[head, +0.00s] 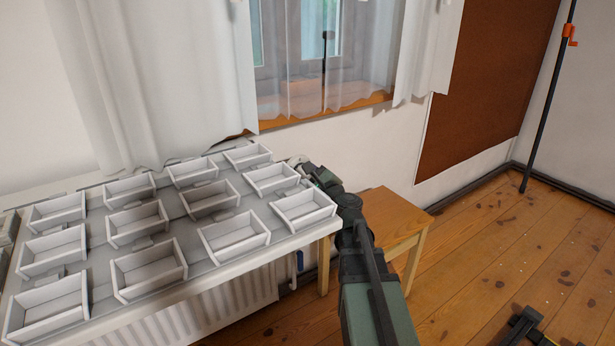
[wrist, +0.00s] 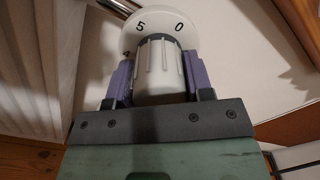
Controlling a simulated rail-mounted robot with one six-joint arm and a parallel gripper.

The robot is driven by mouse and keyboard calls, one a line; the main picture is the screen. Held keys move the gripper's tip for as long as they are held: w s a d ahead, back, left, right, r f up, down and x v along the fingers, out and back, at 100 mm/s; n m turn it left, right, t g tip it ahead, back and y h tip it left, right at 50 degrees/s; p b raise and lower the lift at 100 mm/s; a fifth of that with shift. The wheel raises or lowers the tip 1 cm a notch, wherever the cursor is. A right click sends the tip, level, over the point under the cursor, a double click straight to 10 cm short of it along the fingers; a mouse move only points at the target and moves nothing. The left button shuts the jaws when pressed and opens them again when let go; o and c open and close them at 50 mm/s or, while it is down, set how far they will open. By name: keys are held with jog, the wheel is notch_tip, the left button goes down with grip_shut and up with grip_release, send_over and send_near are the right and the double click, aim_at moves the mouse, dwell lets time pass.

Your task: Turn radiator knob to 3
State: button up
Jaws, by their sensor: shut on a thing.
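The radiator knob (wrist: 158,68) is white and ribbed, seen close up in the wrist view. The white ribbed radiator (head: 210,305) shows under the table.
A white table (head: 90,200) holds several white open boxes just left of my arm. A wooden stool (head: 395,215) stands close on the right. White curtains (head: 165,70) hang above the table. The wooden floor at right is largely free.

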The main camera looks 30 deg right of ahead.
jog(key=m, duration=0.5)
jog(key=shift+a+m, duration=0.1)
jog(key=shift+m, duration=0.2)
jog(key=m, duration=0.4)
jog(key=shift+m, duration=0.4)
jog(key=o, duration=0.9)
jog(key=shift+s, duration=0.1)
